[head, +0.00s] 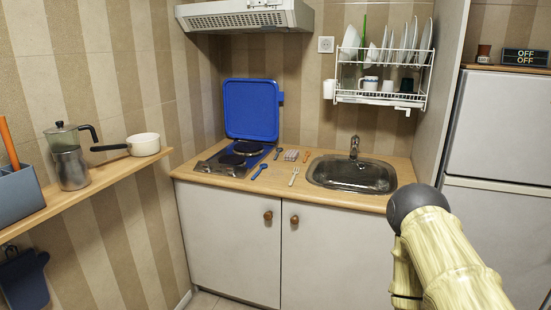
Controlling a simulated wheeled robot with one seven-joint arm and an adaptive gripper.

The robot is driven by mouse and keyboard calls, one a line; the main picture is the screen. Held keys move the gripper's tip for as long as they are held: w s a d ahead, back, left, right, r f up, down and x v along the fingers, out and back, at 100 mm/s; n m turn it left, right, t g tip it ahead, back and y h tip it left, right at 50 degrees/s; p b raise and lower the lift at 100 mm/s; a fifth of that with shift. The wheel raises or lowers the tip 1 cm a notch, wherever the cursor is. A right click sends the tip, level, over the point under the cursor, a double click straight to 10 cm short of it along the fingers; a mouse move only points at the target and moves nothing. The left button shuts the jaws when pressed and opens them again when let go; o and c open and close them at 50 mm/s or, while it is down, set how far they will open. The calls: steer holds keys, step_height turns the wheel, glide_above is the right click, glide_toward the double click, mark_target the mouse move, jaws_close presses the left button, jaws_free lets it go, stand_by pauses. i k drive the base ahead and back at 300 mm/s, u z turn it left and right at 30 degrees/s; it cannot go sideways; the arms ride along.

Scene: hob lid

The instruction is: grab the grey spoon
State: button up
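Several small utensils lie on the wooden counter (325,194) between the hob and the sink. A blue spoon-like utensil (259,171) lies in front of the hob, and a pale fork (294,176) lies to its right. A small bluish utensil (278,153) and an orange-brown one (306,156) lie farther back. I cannot tell a clearly grey spoon among them at this size. My arm reaches in at the lower right, in front of the counter's right end; my gripper does not show.
A blue hob lid (251,109) stands raised behind the hob (235,157). A sink (352,175) is at right, with a dish rack (381,94) above. A wall shelf (100,186) at left holds a moka pot (70,165) and a white pan (143,144). A fridge (500,130) stands right.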

mark_target(278, 149)
steer(key=z, duration=0.2)
steer(key=k, duration=0.2)
steer(key=u, duration=0.95)
steer(key=i, duration=0.7)
steer(key=u, duration=0.1)
